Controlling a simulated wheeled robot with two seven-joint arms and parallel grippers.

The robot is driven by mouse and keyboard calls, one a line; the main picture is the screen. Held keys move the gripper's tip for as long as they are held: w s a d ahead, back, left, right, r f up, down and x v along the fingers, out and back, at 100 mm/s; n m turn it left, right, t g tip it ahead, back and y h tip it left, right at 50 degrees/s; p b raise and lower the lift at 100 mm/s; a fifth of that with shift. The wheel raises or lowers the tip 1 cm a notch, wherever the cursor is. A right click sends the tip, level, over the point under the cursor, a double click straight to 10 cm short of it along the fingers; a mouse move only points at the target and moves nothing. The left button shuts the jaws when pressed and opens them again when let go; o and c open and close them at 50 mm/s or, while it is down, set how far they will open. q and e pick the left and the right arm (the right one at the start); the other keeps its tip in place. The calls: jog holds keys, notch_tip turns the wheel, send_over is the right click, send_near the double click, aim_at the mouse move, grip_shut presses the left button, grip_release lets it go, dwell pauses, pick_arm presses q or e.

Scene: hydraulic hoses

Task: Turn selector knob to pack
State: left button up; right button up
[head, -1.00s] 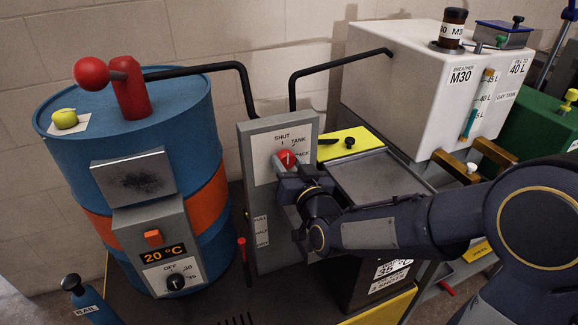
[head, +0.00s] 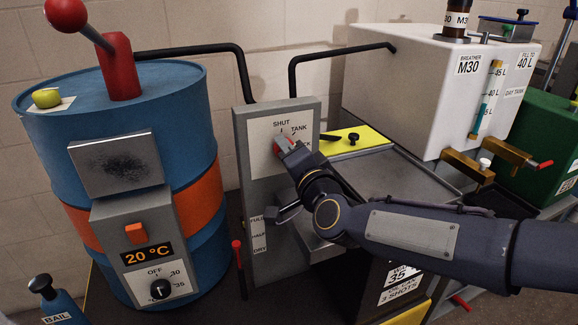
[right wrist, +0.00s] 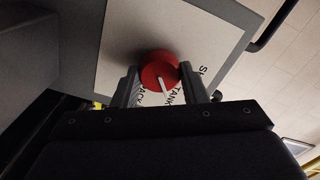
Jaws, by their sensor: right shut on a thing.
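The red selector knob (head: 280,146) sits on the white label plate of the grey upright panel (head: 243,180). SHUT and TANK show on the plate in the head view; PACK is mostly hidden by my gripper. My right gripper (head: 290,150) is shut on the knob. In the right wrist view the knob (right wrist: 158,68) sits between the two fingers (right wrist: 160,85). Its white pointer line lies near the TANK lettering, on the side towards PACK; I cannot tell its exact setting. My left gripper is not in view.
A blue drum (head: 120,120) with an orange band and a red-knobbed lever stands at left. A white day tank (head: 400,85) stands at right, with a metal tray (head: 390,175) before it. A thin red-topped rod (head: 238,255) stands beside the panel.

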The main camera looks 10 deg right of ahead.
jog(key=shift+f+m+b, duration=0.1)
jog(key=shift+m+b, duration=2.95)
jog(key=shift+m, duration=1.85)
jog(key=o, duration=1)
jog(key=shift+s, duration=0.1)
